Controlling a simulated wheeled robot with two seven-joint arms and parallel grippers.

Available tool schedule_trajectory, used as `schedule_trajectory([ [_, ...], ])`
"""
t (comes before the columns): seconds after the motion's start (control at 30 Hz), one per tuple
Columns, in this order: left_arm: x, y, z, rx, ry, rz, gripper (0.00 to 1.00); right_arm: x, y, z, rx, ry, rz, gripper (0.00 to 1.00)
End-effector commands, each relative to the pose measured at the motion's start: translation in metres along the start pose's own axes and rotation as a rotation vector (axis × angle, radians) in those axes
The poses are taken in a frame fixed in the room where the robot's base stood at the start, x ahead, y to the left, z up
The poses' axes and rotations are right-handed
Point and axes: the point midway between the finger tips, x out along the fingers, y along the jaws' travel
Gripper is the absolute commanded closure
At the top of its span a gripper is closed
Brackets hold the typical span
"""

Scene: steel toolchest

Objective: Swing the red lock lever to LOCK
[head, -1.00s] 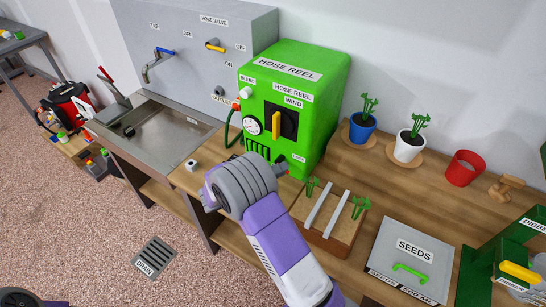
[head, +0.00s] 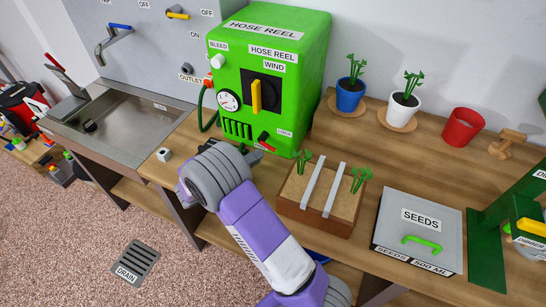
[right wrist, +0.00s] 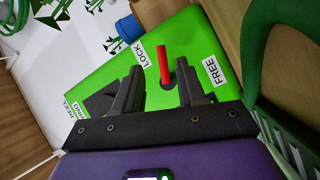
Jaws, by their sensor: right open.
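The green hose reel box (head: 290,75) stands on the bench. Its red lock lever (head: 267,141) sits low on the front, beside the LOCK label (head: 284,133). In the right wrist view the lever (right wrist: 165,65) stands between the LOCK label (right wrist: 140,53) and the FREE label (right wrist: 214,72), its tip nearer LOCK. My right gripper (right wrist: 159,69) is open, with a dark finger on either side of the lever in the picture; contact cannot be told. In the head view my right wrist hides most of that gripper. My left gripper is out of view.
A yellow wind handle (head: 256,96) and a gauge (head: 229,101) are on the box front. A sink (head: 130,120) lies to the left. A planter tray (head: 320,205) and the SEEDS box (head: 420,232) are to the right.

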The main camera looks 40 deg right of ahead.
Motion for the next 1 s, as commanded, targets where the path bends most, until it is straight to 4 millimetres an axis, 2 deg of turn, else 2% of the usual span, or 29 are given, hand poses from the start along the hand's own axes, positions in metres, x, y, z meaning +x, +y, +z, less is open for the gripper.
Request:
schedule_trajectory([
  [0.17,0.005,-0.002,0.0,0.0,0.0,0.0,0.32,0.012,-0.003,0.001,0.002,-0.002,0.001,0.6],
  [0.4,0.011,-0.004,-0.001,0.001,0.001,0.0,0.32,0.05,-0.002,0.002,0.001,-0.004,0.001,0.6],
  [0.6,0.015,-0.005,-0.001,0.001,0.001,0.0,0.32,0.071,-0.002,0.001,0.001,-0.001,0.0,0.6],
  [0.93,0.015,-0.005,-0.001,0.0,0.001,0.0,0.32,0.076,-0.002,0.001,0.0,0.0,0.0,0.6],
  [1.0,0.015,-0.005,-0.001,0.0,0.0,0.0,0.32,0.076,-0.002,0.001,0.0,0.0,0.0,0.69],
])
